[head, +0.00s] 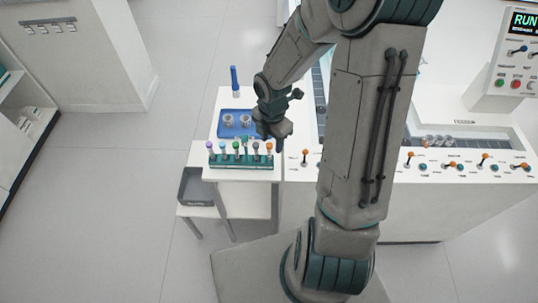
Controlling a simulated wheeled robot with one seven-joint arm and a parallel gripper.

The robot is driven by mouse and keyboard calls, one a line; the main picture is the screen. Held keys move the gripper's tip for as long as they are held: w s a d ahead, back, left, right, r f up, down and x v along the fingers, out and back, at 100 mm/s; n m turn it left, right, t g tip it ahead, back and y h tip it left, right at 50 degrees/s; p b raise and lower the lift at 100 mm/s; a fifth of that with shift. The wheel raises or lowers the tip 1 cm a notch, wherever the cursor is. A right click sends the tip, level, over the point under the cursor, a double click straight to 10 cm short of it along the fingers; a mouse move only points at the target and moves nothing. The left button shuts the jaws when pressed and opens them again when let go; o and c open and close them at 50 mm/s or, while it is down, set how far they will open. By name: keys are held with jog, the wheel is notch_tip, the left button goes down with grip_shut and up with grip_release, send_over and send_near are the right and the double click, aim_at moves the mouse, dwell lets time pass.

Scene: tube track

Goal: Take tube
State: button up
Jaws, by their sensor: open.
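A green rack (228,162) stands on the small white table, near its front edge. It holds several upright tubes in a row, with caps that include a purple one (209,145), a blue one (223,146), a green one (236,146) and an orange one (269,147) at the right end. My gripper (275,137) is open, pointing down over the right end of the rack, close to the orange-capped tube. I cannot tell whether it touches any tube. My wrist covers part of the table behind the rack.
A blue tray (229,136) with round grey holders lies behind the rack, and a blue upright object (235,80) stands farther back. A grey bin (197,188) sits on a lower shelf at left. A white console (430,185) with orange-tipped levers stands at right.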

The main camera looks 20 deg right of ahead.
aim_at(270, 144)
jog(key=shift+w+a+f, duration=0.15)
jog(key=shift+f, duration=1.3)
jog(key=shift+w+a+f, duration=0.1)
jog(key=shift+w+f, duration=0.05)
jog(key=shift+f, duration=1.3)
jog(key=shift+c, duration=0.3)
jog(key=c, duration=0.8)
